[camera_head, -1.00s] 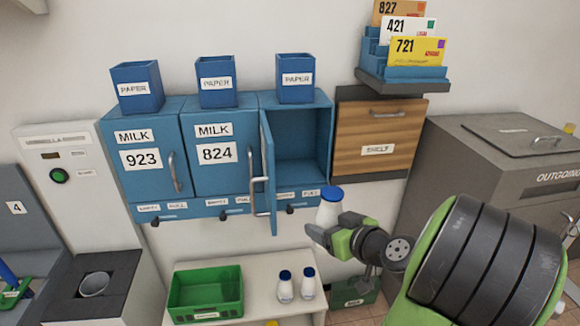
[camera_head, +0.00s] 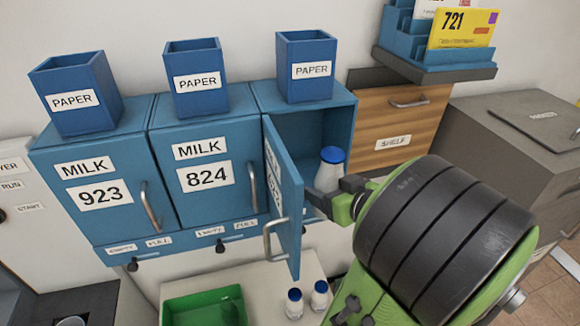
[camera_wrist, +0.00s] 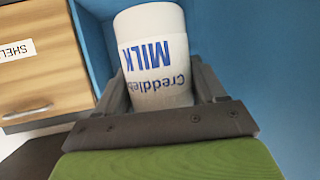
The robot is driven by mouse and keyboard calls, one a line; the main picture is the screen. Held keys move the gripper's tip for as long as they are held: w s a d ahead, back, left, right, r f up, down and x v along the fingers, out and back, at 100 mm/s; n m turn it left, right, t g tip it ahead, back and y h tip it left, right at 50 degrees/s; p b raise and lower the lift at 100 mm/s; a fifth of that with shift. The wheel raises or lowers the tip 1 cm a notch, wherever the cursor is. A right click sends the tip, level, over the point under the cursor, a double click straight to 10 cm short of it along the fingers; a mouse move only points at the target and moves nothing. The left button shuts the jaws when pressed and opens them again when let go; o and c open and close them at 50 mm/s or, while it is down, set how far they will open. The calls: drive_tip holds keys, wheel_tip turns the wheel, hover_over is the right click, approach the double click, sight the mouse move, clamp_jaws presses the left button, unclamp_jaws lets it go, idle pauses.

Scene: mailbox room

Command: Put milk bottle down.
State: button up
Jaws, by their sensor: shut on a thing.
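The milk bottle (camera_head: 329,170) is white with a blue cap. My gripper (camera_head: 335,195) is shut on it and holds it upright at the front of the open blue milk box (camera_head: 340,105). In the wrist view the bottle (camera_wrist: 155,60) stands between both fingers of my gripper (camera_wrist: 160,100), with blue box walls around it. I cannot tell whether its base touches the box floor. The box's door (camera_head: 283,200) stands open to the left of the bottle. My arm hides the area below and right of the gripper.
Closed boxes 923 (camera_head: 100,190) and 824 (camera_head: 205,170) stand to the left. Blue paper holders (camera_head: 305,70) sit on top. A wooden shelf cabinet (camera_head: 400,120) is on the right. Two more milk bottles (camera_head: 294,303) and a green crate (camera_head: 190,310) stand below.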

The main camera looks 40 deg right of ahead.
drive_tip(key=w+d+p, duration=0.5)
drive_tip(key=w+p, duration=0.3)
drive_tip(key=w+d+p, duration=0.4)
drive_tip(key=w+p, duration=0.5)
drive_tip(key=f, duration=0.6)
drive_tip(key=shift+w+d+f, duration=0.1)
drive_tip(key=shift+d+f, duration=0.1)
drive_tip(key=shift+f, duration=0.05)
drive_tip(key=shift+w+d+f, duration=0.1)
drive_tip(key=shift+f, duration=0.05)
drive_tip(key=shift+f+b, duration=0.15)
drive_tip(key=shift+b, duration=0.3)
